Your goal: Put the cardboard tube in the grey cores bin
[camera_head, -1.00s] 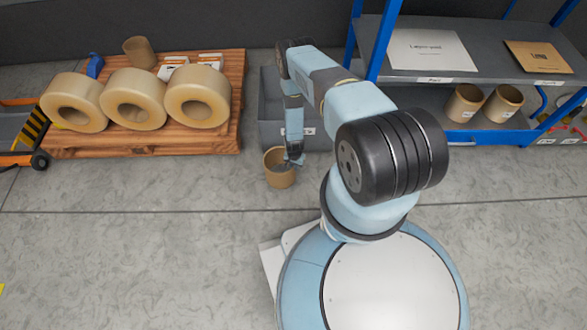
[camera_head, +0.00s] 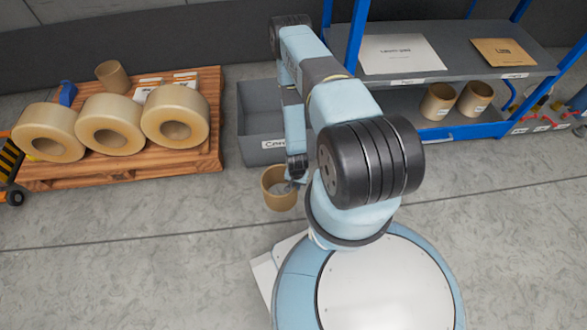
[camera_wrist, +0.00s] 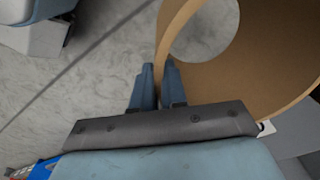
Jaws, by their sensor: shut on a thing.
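A brown cardboard tube (camera_head: 270,196) stands open end up in front of the grey bin, seemingly just above the floor; I cannot tell if it touches. My gripper (camera_head: 297,180) is at its right rim. In the wrist view my gripper (camera_wrist: 159,72) is shut on the wall of the tube (camera_wrist: 265,60), one finger either side. The grey bin (camera_head: 258,128) is directly behind the tube, its label partly readable and its right side hidden by my arm. The visible part of its inside looks empty.
A wooden pallet (camera_head: 190,160) at the left holds several large tape rolls (camera_head: 165,110) and another tube (camera_head: 112,76). A blue-framed shelf (camera_head: 430,65) at the right holds two tubes (camera_head: 438,101) below and flat cartons above. The floor in front is clear.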

